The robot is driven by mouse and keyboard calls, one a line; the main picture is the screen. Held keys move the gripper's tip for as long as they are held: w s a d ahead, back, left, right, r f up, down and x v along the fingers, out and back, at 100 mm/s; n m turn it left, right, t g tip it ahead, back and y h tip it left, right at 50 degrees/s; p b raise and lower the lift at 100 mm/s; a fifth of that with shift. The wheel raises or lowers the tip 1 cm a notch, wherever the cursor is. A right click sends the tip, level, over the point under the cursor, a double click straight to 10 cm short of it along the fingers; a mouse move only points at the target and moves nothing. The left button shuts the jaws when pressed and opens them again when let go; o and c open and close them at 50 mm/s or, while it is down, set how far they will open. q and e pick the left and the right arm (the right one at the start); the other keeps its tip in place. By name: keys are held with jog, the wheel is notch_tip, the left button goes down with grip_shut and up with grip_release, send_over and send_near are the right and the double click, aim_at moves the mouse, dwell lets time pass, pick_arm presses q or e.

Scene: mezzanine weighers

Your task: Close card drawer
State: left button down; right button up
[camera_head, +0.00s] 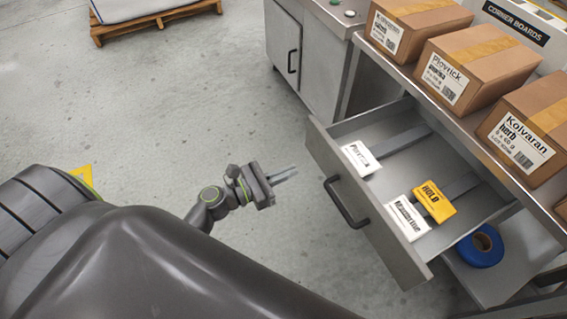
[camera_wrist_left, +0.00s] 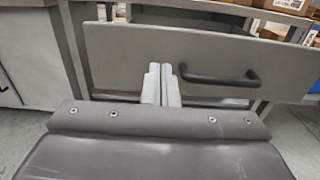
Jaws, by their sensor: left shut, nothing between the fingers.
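The card drawer (camera_head: 367,210) is a grey metal drawer under the workbench, pulled well out. It holds two white cards and a yellow HOLD card (camera_head: 435,201). Its dark bar handle (camera_head: 345,203) is on the front panel; the handle also shows in the left wrist view (camera_wrist_left: 220,78). My left gripper (camera_head: 294,172) is shut and empty, a short way left of the drawer front and pointing toward it. In the left wrist view the shut fingers (camera_wrist_left: 162,72) are in front of the panel, left of the handle. Contact cannot be told there. My right gripper is not in view.
Several cardboard boxes (camera_head: 462,68) stand on the bench top above the drawer. A blue roll (camera_head: 480,247) lies on the lower shelf. A grey cabinet (camera_head: 297,50) stands beyond the drawer, and a wooden pallet (camera_head: 152,22) lies far back.

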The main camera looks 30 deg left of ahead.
aim_at(331, 154)
pick_arm(q)
jog(key=p+x, duration=0.1)
jog(key=x, duration=0.8)
jog(key=shift+w+d, duration=0.25)
jog(key=shift+w, duration=0.05)
jog(key=shift+w+d, duration=0.1)
jog(key=shift+w, duration=0.05)
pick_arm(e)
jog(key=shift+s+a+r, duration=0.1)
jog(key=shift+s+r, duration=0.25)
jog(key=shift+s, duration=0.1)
